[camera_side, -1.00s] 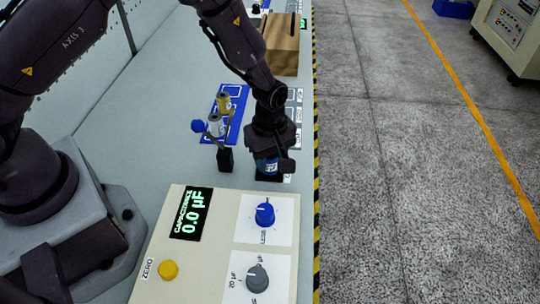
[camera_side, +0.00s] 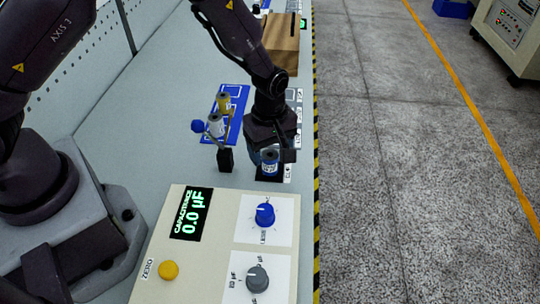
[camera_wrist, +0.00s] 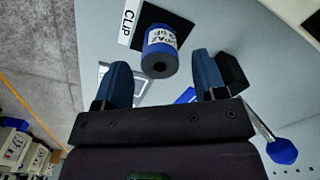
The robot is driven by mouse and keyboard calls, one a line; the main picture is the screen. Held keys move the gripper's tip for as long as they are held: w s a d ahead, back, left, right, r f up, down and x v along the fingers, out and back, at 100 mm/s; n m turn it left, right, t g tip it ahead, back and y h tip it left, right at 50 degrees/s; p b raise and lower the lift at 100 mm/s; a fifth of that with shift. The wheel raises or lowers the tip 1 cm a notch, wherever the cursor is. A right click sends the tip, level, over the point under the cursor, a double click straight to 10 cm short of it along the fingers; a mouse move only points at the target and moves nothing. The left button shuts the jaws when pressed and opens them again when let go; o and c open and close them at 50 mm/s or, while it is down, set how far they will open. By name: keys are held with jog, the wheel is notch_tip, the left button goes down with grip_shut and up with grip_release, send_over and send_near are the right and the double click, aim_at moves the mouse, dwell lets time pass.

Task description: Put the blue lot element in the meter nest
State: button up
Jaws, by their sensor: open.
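The blue element (camera_side: 270,161), a small cylinder with a white printed band, stands on a black square pad labelled CLIP. In the wrist view the element (camera_wrist: 160,52) has its dark-centred end toward the camera, and the pad (camera_wrist: 181,30) shows behind it. My gripper (camera_side: 272,147) is open just beside and above the element; in the wrist view its blue fingers (camera_wrist: 163,78) are spread on either side, with a gap to the element. I cannot tell which fixture is the meter nest. The meter (camera_side: 218,232) reads 0.0 µF.
A blue mat (camera_side: 236,125) holds a yellow cylinder (camera_side: 223,103) and a grey-white one (camera_side: 215,125). A blue-knobbed lever (camera_side: 198,126) rises near a small black block (camera_side: 225,160). A wooden block (camera_side: 281,45) stands at the back. Hazard tape (camera_side: 316,170) marks the bench's right edge.

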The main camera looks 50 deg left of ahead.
notch_tip(320, 180, up, 10)
notch_tip(320, 180, up, 7)
jog(key=m+t+h, duration=0.1)
jog(key=m, duration=0.2)
send_over(269, 154)
jog(key=s+a, duration=0.2)
jog(key=s, duration=0.1)
jog(key=s+a+r+m+t, duration=0.2)
jog(key=s+a+r+m, duration=0.1)
jog(key=s+r+m, duration=0.3)
jog(key=s+a+r+m+t+y, duration=0.1)
jog(key=s+a+r+m+t, duration=0.1)
jog(key=s+r+m, duration=0.4)
jog(key=s+a+r, duration=0.1)
jog(key=s, duration=0.4)
jog(key=shift+a+m+t, duration=0.15)
jog(key=shift+m+t, duration=0.15)
jog(key=shift+m, duration=0.1)
jog(key=shift+r, duration=0.1)
jog(key=shift+c, duration=0.5)
